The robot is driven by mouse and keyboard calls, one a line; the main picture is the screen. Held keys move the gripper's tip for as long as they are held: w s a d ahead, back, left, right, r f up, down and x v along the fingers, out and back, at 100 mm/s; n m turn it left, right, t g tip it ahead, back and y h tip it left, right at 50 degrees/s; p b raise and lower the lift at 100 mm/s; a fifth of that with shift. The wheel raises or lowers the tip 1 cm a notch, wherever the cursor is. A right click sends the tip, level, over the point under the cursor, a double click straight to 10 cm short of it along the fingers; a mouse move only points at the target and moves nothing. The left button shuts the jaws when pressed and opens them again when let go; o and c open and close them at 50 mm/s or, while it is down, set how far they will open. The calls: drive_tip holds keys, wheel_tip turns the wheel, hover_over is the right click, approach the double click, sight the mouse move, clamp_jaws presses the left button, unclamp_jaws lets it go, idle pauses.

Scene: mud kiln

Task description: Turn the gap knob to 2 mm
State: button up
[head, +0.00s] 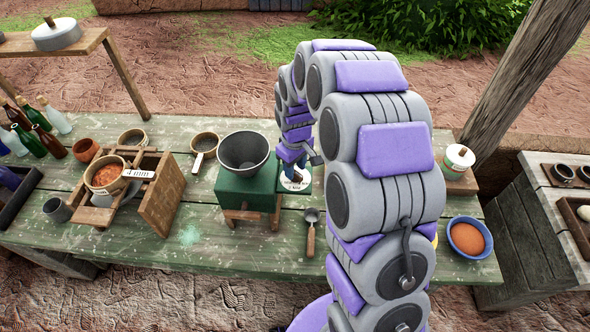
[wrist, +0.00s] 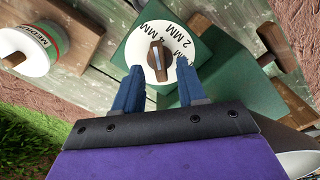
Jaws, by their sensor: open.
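The gap knob (wrist: 157,62) is a dark brown bar with a pale stripe on a white round dial (wrist: 165,35). The dial reads "2 MM" and "4 MM". In the wrist view the knob's upper end points up, near "4 MM", with "2 MM" to its right. The dial sits on a green mill box (wrist: 205,55); in the head view the box (head: 240,190) carries a dark hopper bowl (head: 243,150). My gripper (wrist: 160,66) is open, its blue fingers on either side of the knob. Contact cannot be told. In the head view my gripper (head: 287,168) partly hides the dial (head: 297,184).
A scoop (head: 311,230) lies right of the mill. A labelled tin (head: 457,160) and a bowl of orange powder (head: 468,238) stand right.

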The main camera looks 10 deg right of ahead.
drive_tip(key=shift+f, duration=0.85)
clamp_jaws()
